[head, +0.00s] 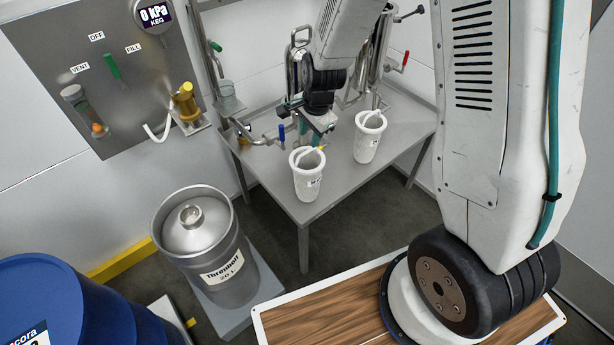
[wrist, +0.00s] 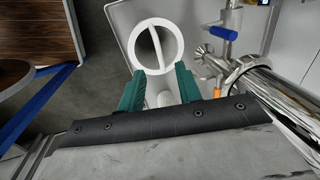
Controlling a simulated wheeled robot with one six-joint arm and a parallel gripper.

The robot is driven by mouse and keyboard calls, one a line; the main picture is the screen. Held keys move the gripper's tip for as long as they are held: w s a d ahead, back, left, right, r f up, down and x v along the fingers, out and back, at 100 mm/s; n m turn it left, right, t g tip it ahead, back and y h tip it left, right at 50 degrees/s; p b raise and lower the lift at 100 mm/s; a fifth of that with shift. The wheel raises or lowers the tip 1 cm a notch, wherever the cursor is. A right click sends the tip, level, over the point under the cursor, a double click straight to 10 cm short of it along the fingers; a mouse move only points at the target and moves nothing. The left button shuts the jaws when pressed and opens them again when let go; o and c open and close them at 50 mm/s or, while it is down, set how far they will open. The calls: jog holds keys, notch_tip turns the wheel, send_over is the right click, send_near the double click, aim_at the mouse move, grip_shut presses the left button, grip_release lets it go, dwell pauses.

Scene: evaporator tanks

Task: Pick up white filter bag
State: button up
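Two white filter bags stand on the steel table in the head view. The nearer one (head: 307,178) has a handle strip across its open top and a small yellow mark at its rim. The other (head: 369,138) stands further back to the right. My gripper (head: 318,124) is just behind and above the nearer bag. In the wrist view a round white rim with a bar across it, a filter bag (wrist: 154,22), lies just beyond my green fingertips (wrist: 158,75). The fingers are apart, and I see no grip on the bag. A pale shape between them is partly hidden.
The steel table (head: 335,187) carries pipework with a blue-handled valve (head: 281,132) left of my gripper and a red-handled one (head: 405,60) at the back right. A steel keg (head: 206,240) and blue drum (head: 75,300) stand at left. The table's front right is clear.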

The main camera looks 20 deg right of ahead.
aim_at(306, 152)
jog(key=f, duration=0.4)
jog(key=w+f, duration=0.1)
jog(key=f, duration=0.1)
jog(key=shift+a+f, duration=0.25)
jog(key=shift+f, duration=0.05)
grip_shut()
